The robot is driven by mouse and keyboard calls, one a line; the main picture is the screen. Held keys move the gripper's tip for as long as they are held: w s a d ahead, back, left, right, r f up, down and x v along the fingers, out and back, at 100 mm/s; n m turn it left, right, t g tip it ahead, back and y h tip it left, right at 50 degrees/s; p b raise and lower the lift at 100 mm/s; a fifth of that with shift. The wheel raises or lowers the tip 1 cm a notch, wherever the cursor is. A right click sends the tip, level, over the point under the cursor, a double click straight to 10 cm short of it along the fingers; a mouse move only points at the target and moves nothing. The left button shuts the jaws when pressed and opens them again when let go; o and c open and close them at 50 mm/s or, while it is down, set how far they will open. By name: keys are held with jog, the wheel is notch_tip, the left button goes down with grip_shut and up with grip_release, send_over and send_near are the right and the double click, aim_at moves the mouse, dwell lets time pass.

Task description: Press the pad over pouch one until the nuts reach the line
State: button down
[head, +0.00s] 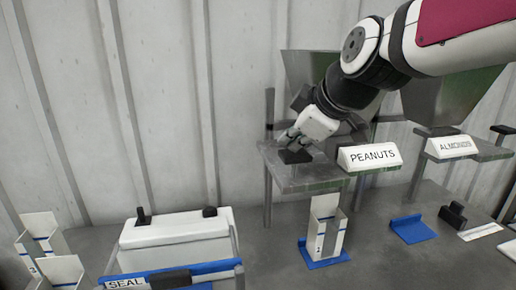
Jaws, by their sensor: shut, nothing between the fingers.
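My gripper (288,140) is shut and empty, at the left part of the shelf of the PEANUTS dispenser. Its fingertips are right at a small black pad (296,157) on that shelf; I cannot tell whether they touch it. A white open pouch (325,232) with a blue line stands upright below the shelf on a blue base. The mark on its front is too small to read. No nuts are visible in it; its inside is mostly hidden. The grey PEANUTS hopper (305,68) is partly hidden behind my arm.
The PEANUTS sign (368,157) is on the shelf's right. The ALMONDS dispenser sign (451,147) is further right, with an empty blue base (412,229) below. Two white pouches (41,235) stand at left, beside the SEAL machine (175,229). The wall is close behind.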

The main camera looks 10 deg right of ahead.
aim_at(292, 154)
jog(key=shift+f+b, duration=0.75)
jog(key=shift+f, duration=0.25)
dwell(0.8)
jog(key=shift+r, duration=0.1)
jog(key=shift+r+p, duration=0.95)
jog(key=shift+r, duration=1.05)
notch_tip(292, 154, up, 5)
jog(key=shift+p, duration=1.2)
jog(key=shift+s, duration=0.1)
jog(key=s+f+m+g, duration=0.1)
jog(key=s+f+m, duration=0.2)
jog(key=s, duration=0.4)
jog(key=s+f+m+g+h, duration=0.1)
jog(key=s+f+m, duration=0.3)
jog(key=s, duration=0.4)
jog(key=s+d+f+m+g, duration=0.1)
jog(key=s+f+m, duration=0.3)
jog(key=s+f, duration=0.2)
jog(key=shift+s+g+h, duration=0.4)
jog(key=shift+s, duration=0.65)
